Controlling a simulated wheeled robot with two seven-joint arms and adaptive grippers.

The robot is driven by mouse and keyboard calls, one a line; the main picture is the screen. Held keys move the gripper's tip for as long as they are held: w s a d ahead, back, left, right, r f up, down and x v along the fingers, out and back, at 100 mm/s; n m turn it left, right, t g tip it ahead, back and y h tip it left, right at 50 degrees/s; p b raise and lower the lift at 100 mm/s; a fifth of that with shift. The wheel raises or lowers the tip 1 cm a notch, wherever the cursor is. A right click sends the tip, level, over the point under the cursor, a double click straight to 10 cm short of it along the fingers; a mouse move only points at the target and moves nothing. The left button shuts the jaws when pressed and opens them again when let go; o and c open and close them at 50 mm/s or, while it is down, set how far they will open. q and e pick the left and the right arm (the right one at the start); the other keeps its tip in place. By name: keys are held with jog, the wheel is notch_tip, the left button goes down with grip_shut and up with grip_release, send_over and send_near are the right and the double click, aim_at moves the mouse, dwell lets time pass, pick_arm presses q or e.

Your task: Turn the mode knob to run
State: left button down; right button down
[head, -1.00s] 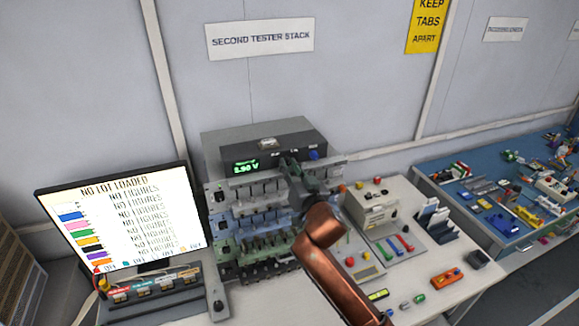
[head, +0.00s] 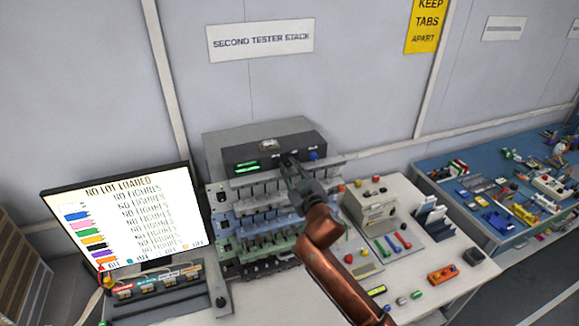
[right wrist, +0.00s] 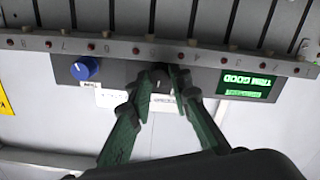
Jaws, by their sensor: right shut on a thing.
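The tester unit (head: 222,158) is a dark box on top of the stack, with a green display (head: 246,167) at its left. My right gripper (head: 288,160) reaches its front panel from the lower right. In the right wrist view, which is upside down, the green fingers (right wrist: 161,78) close around a small dark knob, the mode knob (right wrist: 160,84), mostly hidden between the fingertips. The knob's pointer position cannot be told. The wrist-view display (right wrist: 248,84) appears to read "TRIM GOOD". A separate blue knob (right wrist: 85,68) sits apart from the fingers. My left gripper is out of view.
Slotted cell racks (head: 262,220) stand directly below the unit, close to my right arm. A monitor (head: 128,220) stands at the left. A beige control box (head: 371,207) sits right of the arm. A blue-topped bench (head: 440,172) is farther right.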

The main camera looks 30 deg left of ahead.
dwell(0.5)
jog(key=c, duration=1.8)
grip_release()
jog(key=shift+o, duration=0.2)
jog(key=v, duration=1.2)
